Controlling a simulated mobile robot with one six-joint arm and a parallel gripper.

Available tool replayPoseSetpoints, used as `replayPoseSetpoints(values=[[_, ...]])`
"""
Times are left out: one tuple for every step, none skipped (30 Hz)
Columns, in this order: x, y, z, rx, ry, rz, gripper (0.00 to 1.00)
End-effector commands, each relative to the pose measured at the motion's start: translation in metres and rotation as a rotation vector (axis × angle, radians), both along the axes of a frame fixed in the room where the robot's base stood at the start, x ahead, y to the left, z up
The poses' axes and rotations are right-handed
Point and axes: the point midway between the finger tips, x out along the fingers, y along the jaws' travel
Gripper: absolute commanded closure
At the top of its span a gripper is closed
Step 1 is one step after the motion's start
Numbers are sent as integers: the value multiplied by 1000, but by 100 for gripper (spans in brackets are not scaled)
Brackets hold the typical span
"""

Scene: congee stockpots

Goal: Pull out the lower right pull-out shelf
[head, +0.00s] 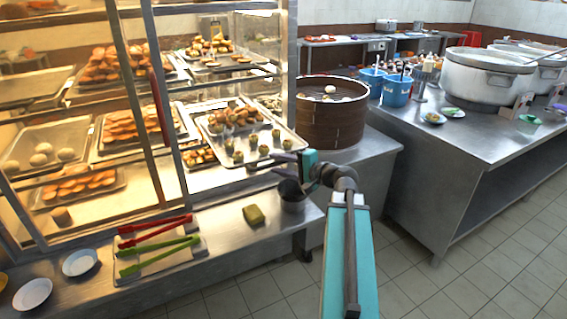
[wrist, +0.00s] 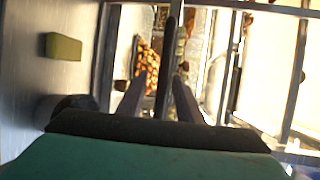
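My gripper (head: 283,168) is at this front edge, near the shelf's right corner. In the wrist view, the two fingers (wrist: 158,100) stand apart, with a dark bar (wrist: 170,50) running between them, apparently the shelf's front edge. I see no firm grip on it. Contact between fingers and bar cannot be told.
Below, the steel counter holds a dark metal cup (head: 292,195), a yellow-green block (head: 253,215) and a tray with red and green tongs (head: 150,262). A large brown steamer (head: 330,122) stands right of the shelf. Open floor (head: 420,285) lies at the lower right.

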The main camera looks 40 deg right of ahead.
Motion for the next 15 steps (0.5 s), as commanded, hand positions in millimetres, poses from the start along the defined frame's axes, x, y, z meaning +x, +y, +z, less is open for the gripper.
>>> replayPoseSetpoints(values=[[0, -2, 0, -1, 1, -3, 69], [0, -2, 0, -1, 0, -4, 69], [-1, -2, 0, -2, 0, -5, 69], [-1, -3, 1, -2, -1, -5, 69], [-1, -3, 1, -2, -1, -6, 69], [-1, -3, 1, -2, -2, -6, 69], [-1, -3, 1, -2, -2, -6, 69], [-1, -3, 2, -2, -2, -6, 69], [-1, -4, 2, -2, -3, -7, 69], [-1, -4, 2, -2, -3, -7, 69], [-2, -4, 2, -2, -3, -7, 69], [-3, -4, 3, -2, -3, -7, 69], [-4, -4, 3, -2, -3, -7, 69], [-5, -4, 3, -1, -4, -7, 69], [-8, -5, 4, -3, -4, -8, 69]])
